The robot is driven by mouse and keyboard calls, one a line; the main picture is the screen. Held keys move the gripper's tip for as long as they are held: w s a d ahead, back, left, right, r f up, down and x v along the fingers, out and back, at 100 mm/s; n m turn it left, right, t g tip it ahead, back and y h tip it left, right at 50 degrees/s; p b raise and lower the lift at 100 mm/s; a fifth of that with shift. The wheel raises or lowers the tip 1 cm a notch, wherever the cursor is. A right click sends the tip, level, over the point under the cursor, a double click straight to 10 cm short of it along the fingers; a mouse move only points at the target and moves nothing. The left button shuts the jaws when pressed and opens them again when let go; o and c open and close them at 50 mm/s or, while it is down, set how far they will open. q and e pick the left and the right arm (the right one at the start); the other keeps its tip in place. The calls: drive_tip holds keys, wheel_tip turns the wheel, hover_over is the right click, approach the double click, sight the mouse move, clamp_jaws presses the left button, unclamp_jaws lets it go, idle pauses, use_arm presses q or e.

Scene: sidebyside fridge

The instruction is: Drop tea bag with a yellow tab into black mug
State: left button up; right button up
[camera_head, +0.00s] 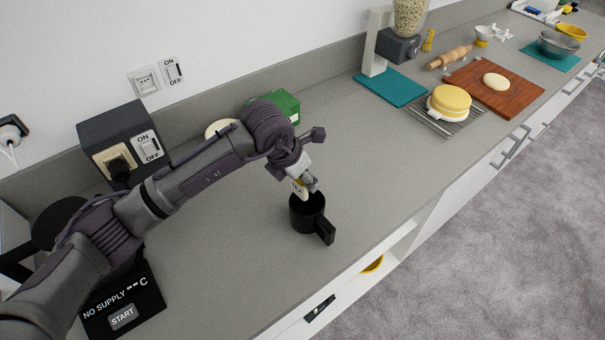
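The black mug (308,216) stands upright on the grey counter, with its handle toward the lower right. My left gripper (309,187) is above the mug's opening, pointing down. A small pale piece with an orange-yellow edge, apparently the tea bag (300,189), shows at the fingertips, hanging at the mug's rim. The fingers appear closed around it, though they are small in this view. I cannot tell whether the tea bag's lower end is inside the mug. My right gripper is not in view.
A green box (287,105) and a pale round item (219,128) stand behind my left arm. A black panel (123,302) lies at lower left. A cutting board (521,92) and a cake (449,101) are farther right. The counter right of the mug is clear.

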sight(303, 194)
use_arm(q)
drive_tip(key=shift+s+f+b, duration=0.35)
drive_tip(key=shift+s+f, duration=0.15)
drive_tip(key=shift+f, duration=0.1)
drive_tip(key=shift+w+f+b, duration=0.2)
drive_tip(key=shift+f+b, duration=0.85)
drive_tip(key=shift+f, duration=1.15)
drive_tip(key=o, duration=0.8)
drive_tip(key=v, duration=1.2)
drive_tip(key=shift+s, duration=0.1)
